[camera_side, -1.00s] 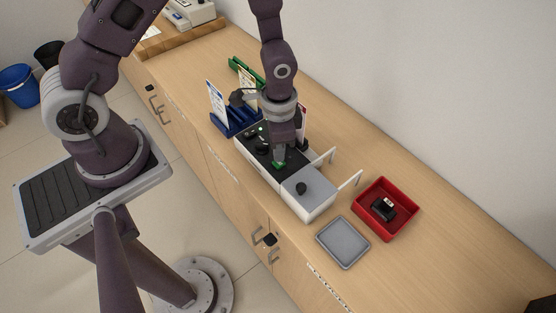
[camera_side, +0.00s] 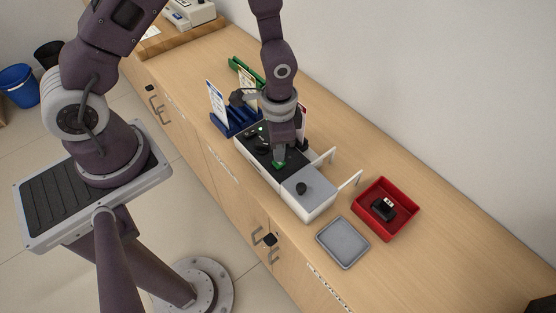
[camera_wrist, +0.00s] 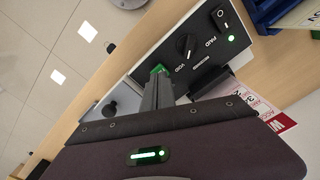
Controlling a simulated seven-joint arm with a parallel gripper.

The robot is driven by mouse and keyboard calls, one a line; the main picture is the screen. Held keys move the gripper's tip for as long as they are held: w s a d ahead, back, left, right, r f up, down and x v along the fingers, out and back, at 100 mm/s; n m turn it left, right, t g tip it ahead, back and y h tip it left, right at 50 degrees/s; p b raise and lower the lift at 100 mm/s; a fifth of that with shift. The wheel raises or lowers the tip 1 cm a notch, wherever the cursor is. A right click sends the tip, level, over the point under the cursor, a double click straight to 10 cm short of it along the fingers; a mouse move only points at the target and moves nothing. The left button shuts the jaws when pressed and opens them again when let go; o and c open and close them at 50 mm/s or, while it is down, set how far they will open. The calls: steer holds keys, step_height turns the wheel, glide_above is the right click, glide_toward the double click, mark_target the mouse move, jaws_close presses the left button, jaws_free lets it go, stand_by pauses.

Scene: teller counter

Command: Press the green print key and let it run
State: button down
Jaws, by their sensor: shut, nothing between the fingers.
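The printer (camera_side: 316,201) is a white and grey machine with a black top panel, standing on the wooden counter. The green print key (camera_side: 278,165) is on that panel, largely hidden by my gripper (camera_side: 279,159). In the wrist view a green edge of the key (camera_wrist: 157,69) shows right at the tips of my gripper (camera_wrist: 160,78). My gripper is shut and empty, pointing down, with its tips at the key. I cannot tell how far the key is pushed in. A lit green light (camera_wrist: 231,38) and a black knob (camera_wrist: 186,45) show on the panel.
A red tray (camera_side: 410,222) holding a black item (camera_side: 383,209) and a grey tray (camera_side: 343,242) lie at the printer's right end. A blue rack (camera_side: 228,128) with cards stands close at its left end. Two white arms stick up from the printer. The right counter is clear.

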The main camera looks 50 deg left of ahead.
steer(key=shift+f, duration=0.95)
step_height(320, 180, up, 9)
stand_by(0.9)
steer(key=s+a+r+n+t, duration=0.2)
steer(key=s+r, duration=0.1)
steer(key=r, duration=0.6)
steer(key=s+a+r+n+t, duration=0.2)
steer(key=s+a+r, duration=0.15)
steer(key=r, duration=0.65)
steer(key=s+r+n+t, duration=0.1)
steer(key=s+r+n, duration=0.1)
steer(key=s, duration=0.6)
steer(key=shift+s+d+r+t, duration=0.3)
steer(key=shift+d+r, duration=0.05)
steer(key=shift+r, duration=0.55)
